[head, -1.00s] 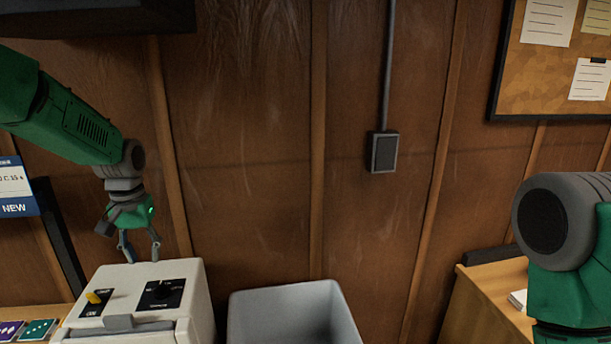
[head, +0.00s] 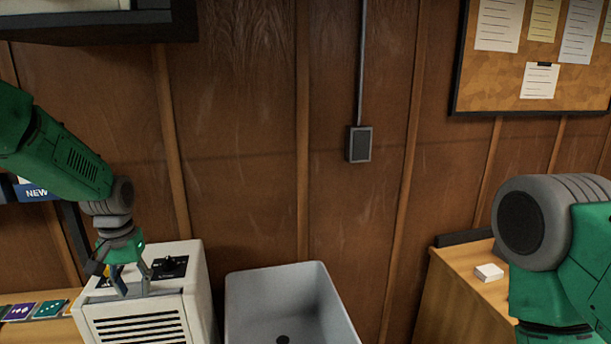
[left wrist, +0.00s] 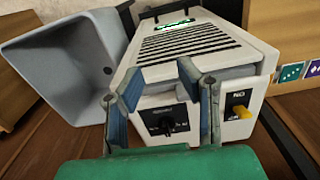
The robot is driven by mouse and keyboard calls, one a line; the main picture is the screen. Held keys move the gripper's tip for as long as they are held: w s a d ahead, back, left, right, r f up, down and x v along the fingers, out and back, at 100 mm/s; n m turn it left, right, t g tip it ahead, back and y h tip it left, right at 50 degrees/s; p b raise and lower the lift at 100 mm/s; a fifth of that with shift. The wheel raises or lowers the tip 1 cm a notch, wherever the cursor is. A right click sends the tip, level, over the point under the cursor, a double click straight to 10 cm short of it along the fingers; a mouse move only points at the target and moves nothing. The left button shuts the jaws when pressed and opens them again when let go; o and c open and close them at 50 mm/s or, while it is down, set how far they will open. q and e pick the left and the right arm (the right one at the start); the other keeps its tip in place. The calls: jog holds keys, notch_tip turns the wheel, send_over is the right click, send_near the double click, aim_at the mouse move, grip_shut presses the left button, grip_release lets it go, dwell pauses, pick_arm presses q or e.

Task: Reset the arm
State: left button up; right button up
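My left arm comes in from the left in the head view, green with a grey wrist. My left gripper (head: 132,284) is open and empty, its fingers above the top of a white machine (head: 190,308). In the left wrist view the gripper's two fingers (left wrist: 160,88) stand apart, with the machine (left wrist: 265,58) between and beyond them.
A grey open bin (head: 290,300) stands right of the machine; it also shows in the left wrist view (left wrist: 65,60). A wooden cabinet (head: 455,300) with a small white block (head: 489,272) is at the right. Coloured cards (head: 50,308) lie left of the machine. A wood-panelled wall is behind.

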pick_arm(q)
jog(key=s+d+f+b, duration=0.2)
jog(key=s+f, duration=0.3)
jog(key=f, duration=0.4)
jog(key=s+d+f+m+b, duration=0.1)
jog(key=s+f+b, duration=0.2)
jog(key=s+f, duration=0.4)
jog(key=s+d+f+b, duration=0.2)
jog(key=s+f, duration=0.2)
jog(key=f, duration=0.6)
jog(key=s+d+f+m+b, duration=0.1)
jog(key=s+f+b, duration=0.2)
jog(key=s, duration=0.7)
jog(key=s+d+f+m+b, duration=0.1)
jog(key=s+d+f+b, duration=0.1)
jog(key=s+f, duration=0.5)
jog(key=s+b, duration=0.1)
jog(key=s, duration=0.3)
jog(key=shift+s+t+b, duration=0.3)
